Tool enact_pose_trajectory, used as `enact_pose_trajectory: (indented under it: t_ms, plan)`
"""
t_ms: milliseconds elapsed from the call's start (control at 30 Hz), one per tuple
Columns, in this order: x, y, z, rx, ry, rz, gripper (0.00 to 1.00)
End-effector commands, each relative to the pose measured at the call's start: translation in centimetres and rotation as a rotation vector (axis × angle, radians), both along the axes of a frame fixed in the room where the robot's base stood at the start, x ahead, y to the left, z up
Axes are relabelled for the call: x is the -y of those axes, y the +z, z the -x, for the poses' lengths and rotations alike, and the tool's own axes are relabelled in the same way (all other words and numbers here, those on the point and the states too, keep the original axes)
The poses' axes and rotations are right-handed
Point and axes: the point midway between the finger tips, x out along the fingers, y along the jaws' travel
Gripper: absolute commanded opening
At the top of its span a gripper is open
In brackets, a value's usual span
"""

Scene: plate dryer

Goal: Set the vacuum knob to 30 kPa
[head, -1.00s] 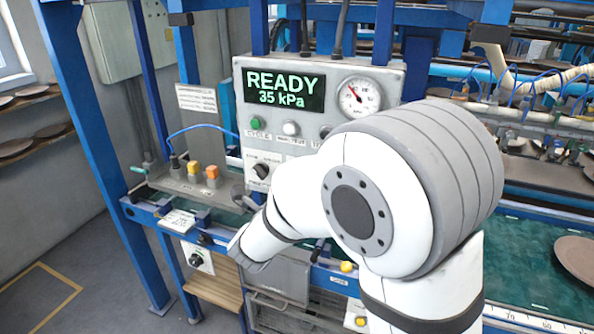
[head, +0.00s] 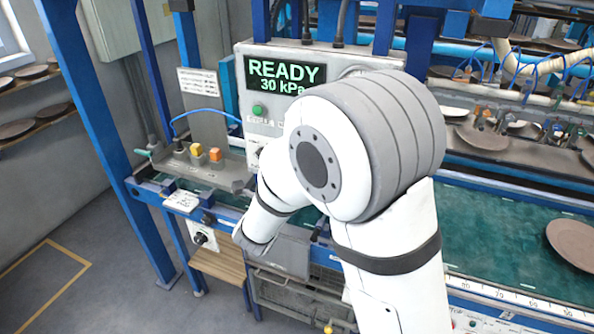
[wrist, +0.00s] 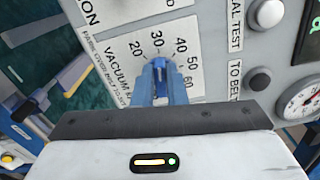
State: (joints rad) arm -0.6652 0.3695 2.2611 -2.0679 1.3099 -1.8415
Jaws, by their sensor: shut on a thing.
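The vacuum knob's dial plate (wrist: 128,62) shows in the wrist view, with numbers from 20 to 60 in an arc. My gripper (wrist: 159,72) is shut at the middle of the dial, on the vacuum knob. Its blue fingers hide most of the knob, and the fingers line up close to the 30 mark. In the head view the display (head: 287,76) reads READY and 30 kPa. My white arm covers the dial and gripper there.
The green button (head: 257,110) is left of my arm on the grey panel. The wrist view shows a dark button (wrist: 259,79) and part of the gauge (wrist: 300,100) at right. Orange and yellow buttons (head: 205,152) sit on a console at left. A brown plate (head: 575,243) lies on the green belt.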

Motion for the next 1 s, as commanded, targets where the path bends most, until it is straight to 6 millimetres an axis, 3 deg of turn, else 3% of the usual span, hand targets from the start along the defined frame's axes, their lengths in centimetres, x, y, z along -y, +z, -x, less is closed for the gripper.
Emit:
enact_pose_trajectory:
  t_ms: [67, 100, 333, 667, 1000]
  plan:
    - [0.0, -0.1, 0.0, -0.001, 0.000, 0.000, 0.00]
    - [0.0, -0.1, 0.0, -0.001, 0.000, 0.000, 0.14]
    - [0.0, 0.0, 0.0, -0.001, 0.001, 0.000, 0.33]
    - [-0.3, -0.1, 0.6, 0.000, 0.003, -0.002, 0.34]
    - [-2.2, -0.1, 5.7, 0.001, 0.007, -0.002, 0.34]
